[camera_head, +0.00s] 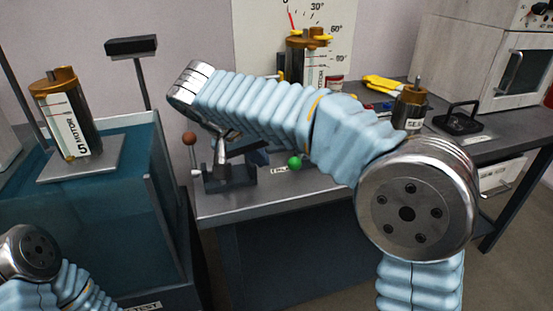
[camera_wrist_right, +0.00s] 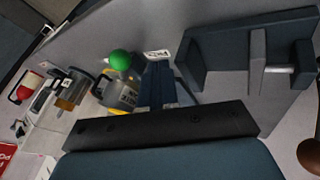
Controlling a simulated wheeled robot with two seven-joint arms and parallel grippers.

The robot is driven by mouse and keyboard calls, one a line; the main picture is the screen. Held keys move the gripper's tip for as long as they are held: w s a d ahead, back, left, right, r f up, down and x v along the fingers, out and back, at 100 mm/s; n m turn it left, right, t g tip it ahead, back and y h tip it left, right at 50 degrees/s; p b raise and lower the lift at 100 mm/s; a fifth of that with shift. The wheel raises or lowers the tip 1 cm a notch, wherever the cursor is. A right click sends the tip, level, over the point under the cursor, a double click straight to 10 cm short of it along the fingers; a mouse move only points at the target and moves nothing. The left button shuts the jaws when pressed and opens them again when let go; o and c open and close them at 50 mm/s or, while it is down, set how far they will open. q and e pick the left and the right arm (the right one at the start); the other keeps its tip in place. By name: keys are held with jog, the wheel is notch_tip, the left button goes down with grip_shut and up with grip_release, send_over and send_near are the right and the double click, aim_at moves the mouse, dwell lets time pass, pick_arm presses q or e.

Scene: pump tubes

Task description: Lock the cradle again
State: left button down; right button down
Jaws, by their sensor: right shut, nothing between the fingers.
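My right gripper (camera_head: 221,155) points down at the left end of the workbench, at a dark fixture (camera_head: 228,179). It is shut with nothing in it; whether it touches the fixture is unclear. A brown ball knob (camera_head: 189,139) stands at the fixture's left, and a green ball (camera_head: 294,162) is to its right. In the right wrist view the green ball (camera_wrist_right: 120,60) is upper left and a dark bracket (camera_wrist_right: 250,62) upper right. A motor (camera_head: 308,60) with yellow tabs stands before an angle scale; my right arm hides its lower part and any cradle there. My left gripper is out of view.
A blue-walled test tank (camera_head: 140,222) stands at the left with another motor (camera_head: 66,115) on its plate. The bench (camera_head: 285,196) carries a dark cylinder (camera_head: 409,108), yellow-handled tool (camera_head: 384,84) and black handled plate (camera_head: 460,121). A white oven (camera_head: 478,55) stands at right.

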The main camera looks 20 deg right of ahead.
aim_at(300, 157)
jog(key=shift+s+d+f, duration=0.1)
jog(key=shift+s+d, duration=0.1)
jog(key=shift+d, duration=0.7)
jog(key=shift+s+d+f, duration=0.1)
jog(key=shift+s+d, duration=0.1)
jog(key=shift+d, duration=0.7)
